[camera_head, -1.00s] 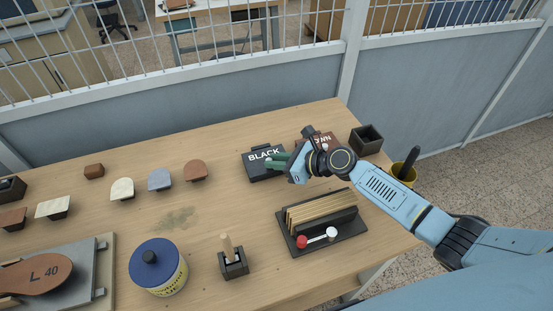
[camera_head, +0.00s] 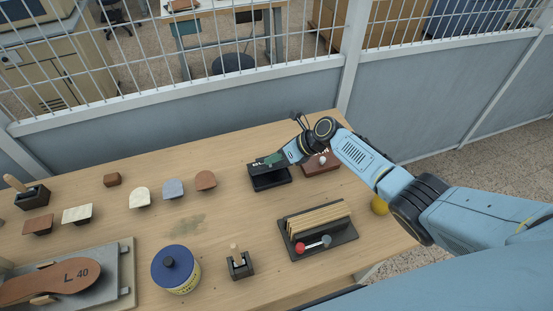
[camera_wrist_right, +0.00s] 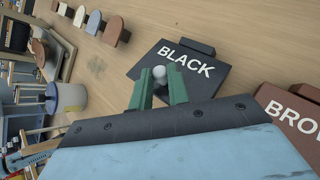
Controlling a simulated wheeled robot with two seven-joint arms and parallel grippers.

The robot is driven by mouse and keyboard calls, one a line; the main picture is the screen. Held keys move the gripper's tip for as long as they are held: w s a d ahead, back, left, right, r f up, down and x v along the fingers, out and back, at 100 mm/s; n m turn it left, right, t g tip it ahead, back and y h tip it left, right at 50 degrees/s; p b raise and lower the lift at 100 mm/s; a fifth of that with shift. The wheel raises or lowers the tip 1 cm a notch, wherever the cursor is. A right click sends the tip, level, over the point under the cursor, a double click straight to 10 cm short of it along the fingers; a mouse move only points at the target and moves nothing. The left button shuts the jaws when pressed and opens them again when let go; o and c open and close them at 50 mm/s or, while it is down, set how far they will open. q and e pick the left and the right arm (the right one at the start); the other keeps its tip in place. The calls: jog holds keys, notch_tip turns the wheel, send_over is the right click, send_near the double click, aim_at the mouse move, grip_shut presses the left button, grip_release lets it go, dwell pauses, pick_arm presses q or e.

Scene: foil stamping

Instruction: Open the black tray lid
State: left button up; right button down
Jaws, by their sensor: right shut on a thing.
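The black tray (camera_head: 272,183) stands near the back edge of the wooden table. Its lid, marked BLACK, fills the middle of the right wrist view (camera_wrist_right: 214,88). In the head view the lid appears tilted up at the back of the tray, partly behind my gripper, with a dark gap in front. My right gripper (camera_head: 272,160) has its green fingers shut on the lid's pale round knob (camera_wrist_right: 175,72). My left gripper is not in view.
A brown tray (camera_head: 322,167) with a pale knob stands right beside the black one. A rack of upright strips (camera_head: 318,226) is in front. Coloured stamp-like pieces (camera_head: 172,188) and a blue-lidded jar (camera_head: 176,268) lie to the left. A mesh-topped partition (camera_head: 200,104) runs behind the table.

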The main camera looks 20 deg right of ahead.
jog(key=shift+w+r+g, duration=0.2)
jog(key=shift+w+g, duration=0.1)
jog(key=shift+g, duration=0.1)
jog(key=c, duration=1.3)
grip_release()
jog(key=shift+c, duration=0.2)
jog(key=shift+r, duration=0.1)
jog(key=v, duration=1.3)
jog(key=shift+r, duration=0.15)
jog(key=shift+d, duration=0.1)
